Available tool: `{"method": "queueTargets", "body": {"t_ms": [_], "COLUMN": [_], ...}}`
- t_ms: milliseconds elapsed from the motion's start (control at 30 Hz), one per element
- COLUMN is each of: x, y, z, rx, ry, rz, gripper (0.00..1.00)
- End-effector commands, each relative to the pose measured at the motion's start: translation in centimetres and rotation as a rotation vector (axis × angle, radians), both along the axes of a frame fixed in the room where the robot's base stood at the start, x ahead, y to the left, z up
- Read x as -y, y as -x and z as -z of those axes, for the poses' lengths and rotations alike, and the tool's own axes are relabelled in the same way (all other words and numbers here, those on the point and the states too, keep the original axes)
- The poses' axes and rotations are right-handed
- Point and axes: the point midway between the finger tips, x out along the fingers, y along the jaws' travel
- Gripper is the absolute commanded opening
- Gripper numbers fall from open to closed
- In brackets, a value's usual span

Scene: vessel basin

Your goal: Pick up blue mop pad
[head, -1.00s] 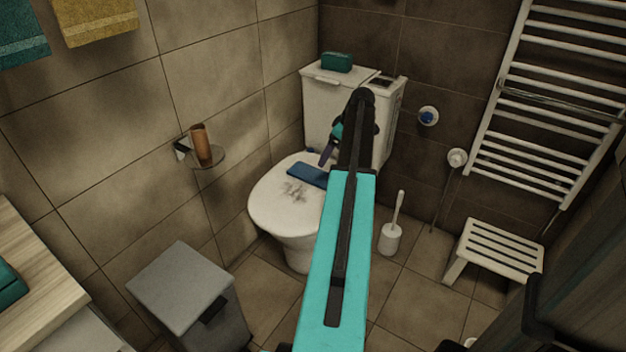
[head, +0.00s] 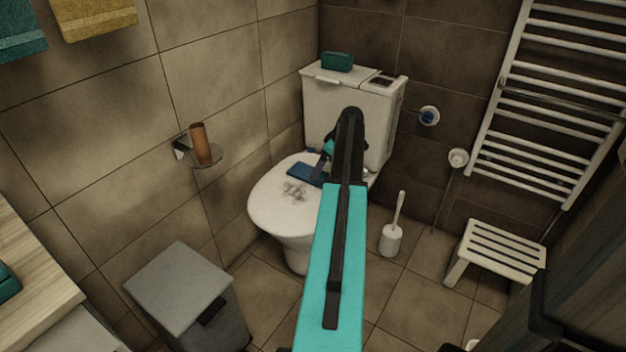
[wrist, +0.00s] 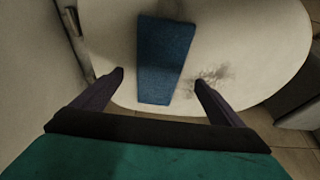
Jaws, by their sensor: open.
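The blue mop pad (head: 306,174) lies flat on the closed white toilet lid (head: 268,205), beside a dark smudge. In the wrist view the pad (wrist: 165,60) is a long blue strip running away from me, its near end between and just beyond my two fingertips. My gripper (wrist: 160,80) is open and empty, one finger on each side of the pad with a gap to both. In the head view my gripper (head: 320,165) is down close to the pad, partly hidden by my arm, which also covers the right part of the lid.
The toilet tank (head: 345,100) with a green block (head: 337,61) on top stands behind the lid. A cup on a wall holder (head: 201,145) is left. A grey bin (head: 185,290) stands front left, a toilet brush (head: 392,235) and a white stool (head: 495,250) right.

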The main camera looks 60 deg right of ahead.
Motion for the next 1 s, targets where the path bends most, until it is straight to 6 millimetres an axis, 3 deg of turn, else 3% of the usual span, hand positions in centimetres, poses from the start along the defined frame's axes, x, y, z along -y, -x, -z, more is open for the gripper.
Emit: {"method": "queueTargets", "body": {"t_ms": [167,600,1000], "x": [0.0,0.1,0.1], "y": [-0.2,-1.7,-1.9], "z": [0.6,4.7,4.8], "rx": [0.0,-0.001,0.0], "ry": [-0.001,-0.001,0.0], "rz": [0.0,0.0,0.0], "gripper": [0.92,0.92,0.92]}}
